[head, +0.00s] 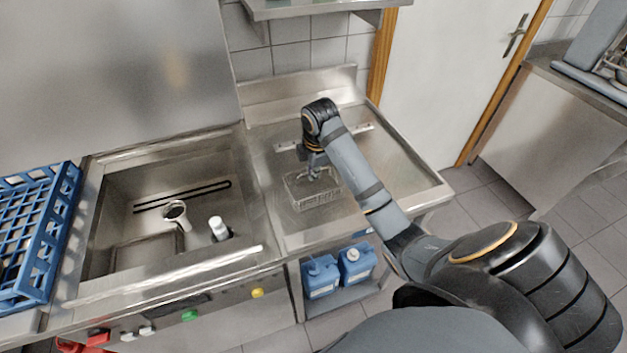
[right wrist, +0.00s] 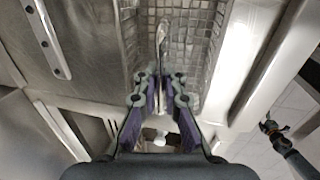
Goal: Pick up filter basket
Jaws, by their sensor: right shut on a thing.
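The filter basket (head: 317,197) is a metal mesh basket on the steel counter right of the sink basin in the head view. My right gripper (head: 314,174) reaches down over it. In the right wrist view the basket's mesh (right wrist: 180,50) fills the top middle, and my right gripper (right wrist: 160,80) is closed on its thin upright handle (right wrist: 161,40). I cannot tell whether the basket touches the counter. My left gripper is not in view.
The sink basin (head: 120,210) at left holds a round strainer-like part and a white cylinder (head: 219,228). A blue rack (head: 35,235) stands at far left. Blue canisters (head: 355,265) sit under the counter (head: 400,180). The counter's right side is clear.

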